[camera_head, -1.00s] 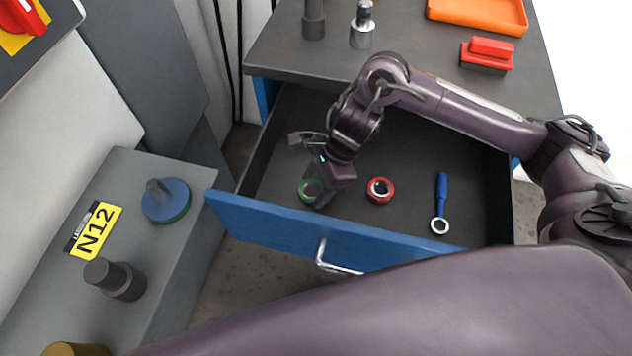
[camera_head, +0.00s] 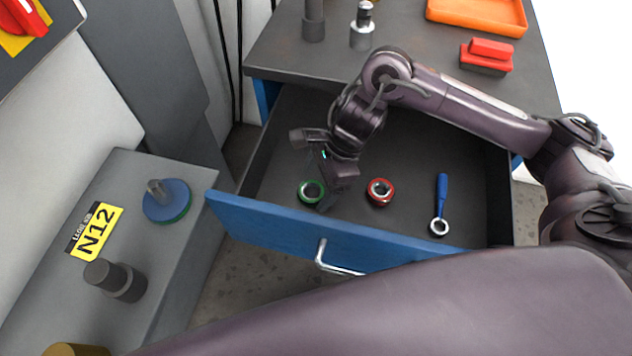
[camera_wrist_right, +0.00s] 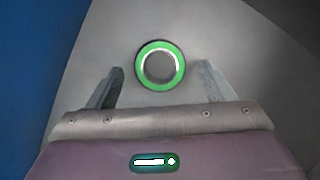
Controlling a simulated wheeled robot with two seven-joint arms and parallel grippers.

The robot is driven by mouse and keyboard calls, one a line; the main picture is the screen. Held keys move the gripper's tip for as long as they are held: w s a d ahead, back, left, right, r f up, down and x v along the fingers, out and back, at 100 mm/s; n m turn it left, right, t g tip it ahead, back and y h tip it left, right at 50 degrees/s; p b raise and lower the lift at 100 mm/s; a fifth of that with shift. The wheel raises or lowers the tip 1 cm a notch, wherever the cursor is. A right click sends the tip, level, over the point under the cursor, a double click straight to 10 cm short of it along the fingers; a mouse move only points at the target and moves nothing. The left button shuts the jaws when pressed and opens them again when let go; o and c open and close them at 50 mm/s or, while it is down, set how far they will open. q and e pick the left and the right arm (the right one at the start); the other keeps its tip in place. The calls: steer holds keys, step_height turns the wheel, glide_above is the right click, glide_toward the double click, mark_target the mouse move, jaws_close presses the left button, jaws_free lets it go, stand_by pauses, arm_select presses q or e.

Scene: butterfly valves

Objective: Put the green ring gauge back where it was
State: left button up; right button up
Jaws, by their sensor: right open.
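The green ring gauge (camera_head: 311,191) lies flat on the floor of the open drawer, near its front left corner. It also shows in the right wrist view (camera_wrist_right: 160,65), just beyond and between the fingertips. My right gripper (camera_head: 322,190) is open over the drawer, close beside the green ring. In the wrist view its two fingers (camera_wrist_right: 160,80) stand apart and touch nothing that I can see. My left gripper is not in view.
A red ring (camera_head: 380,192) and a blue-handled ring wrench (camera_head: 440,205) lie to the right in the drawer (camera_head: 290,228). The bench top (camera_head: 410,55) holds a red block (camera_head: 487,55) and an orange tray (camera_head: 478,14). A grey ledge (camera_head: 190,260) stands at left.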

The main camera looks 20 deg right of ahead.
steer(key=v, duration=0.4)
steer(key=shift+w+r+p, duration=0.1)
steer(key=shift+r+p, duration=0.05)
steer(key=shift+p, duration=0.15)
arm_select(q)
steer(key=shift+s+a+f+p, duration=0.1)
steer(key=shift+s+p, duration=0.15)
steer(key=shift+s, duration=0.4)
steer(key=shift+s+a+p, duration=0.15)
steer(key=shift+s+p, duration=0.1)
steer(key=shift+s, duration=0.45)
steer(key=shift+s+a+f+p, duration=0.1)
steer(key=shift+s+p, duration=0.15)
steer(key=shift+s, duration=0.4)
arm_select(e)
steer(key=v, duration=0.6)
steer(key=shift+d+r, duration=0.2)
steer(key=shift+r, duration=0.1)
